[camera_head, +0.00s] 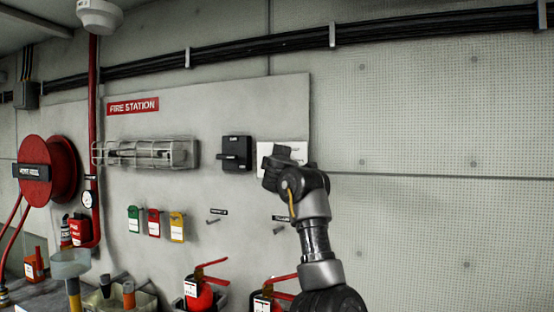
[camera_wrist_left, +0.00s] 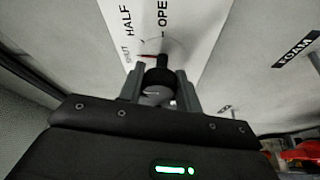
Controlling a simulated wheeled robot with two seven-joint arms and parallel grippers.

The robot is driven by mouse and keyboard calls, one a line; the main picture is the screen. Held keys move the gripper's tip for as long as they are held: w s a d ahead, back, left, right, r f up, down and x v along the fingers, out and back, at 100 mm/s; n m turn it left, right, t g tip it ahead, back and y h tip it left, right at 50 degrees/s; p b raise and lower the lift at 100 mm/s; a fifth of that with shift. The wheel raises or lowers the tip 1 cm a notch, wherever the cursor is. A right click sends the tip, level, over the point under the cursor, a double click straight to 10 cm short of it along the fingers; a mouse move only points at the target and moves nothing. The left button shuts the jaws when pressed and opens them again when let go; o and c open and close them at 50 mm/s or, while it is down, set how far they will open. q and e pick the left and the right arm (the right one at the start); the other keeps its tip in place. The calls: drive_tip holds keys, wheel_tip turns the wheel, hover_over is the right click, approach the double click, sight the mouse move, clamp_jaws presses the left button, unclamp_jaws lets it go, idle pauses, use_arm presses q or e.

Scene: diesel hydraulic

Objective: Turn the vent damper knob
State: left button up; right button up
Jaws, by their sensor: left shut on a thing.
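The vent damper plate is a white label plate (camera_head: 264,149) on the grey wall panel, mostly covered by my gripper in the head view. In the left wrist view the plate (camera_wrist_left: 190,30) reads SHUT, HALF and OPEN around a dial. The round dark knob (camera_wrist_left: 160,78) sits between my left gripper's two fingers, which are shut on it. Its black pointer is up toward the OPEN side, and a small red mark lies near SHUT. My left gripper (camera_head: 273,168) is against the plate in the head view, where the knob is hidden. My right gripper is not in view.
A black box (camera_head: 236,153) and a caged lamp (camera_head: 150,153) are left of the plate. Several coloured tags and hooks are below. Red extinguishers (camera_head: 200,290) stand low beside my arm. The wall to the right (camera_head: 440,220) is clear.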

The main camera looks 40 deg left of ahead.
use_arm(q)
drive_tip(key=shift+n, duration=0.3)
drive_tip(key=o, duration=1)
drive_tip(key=r+b+v, duration=0.1)
drive_tip(key=b+v, duration=0.3)
drive_tip(key=v, duration=0.6)
drive_tip(key=shift+s+d+f, duration=0.3)
drive_tip(key=shift+s+f, duration=0.05)
drive_tip(key=shift+f, duration=0.1)
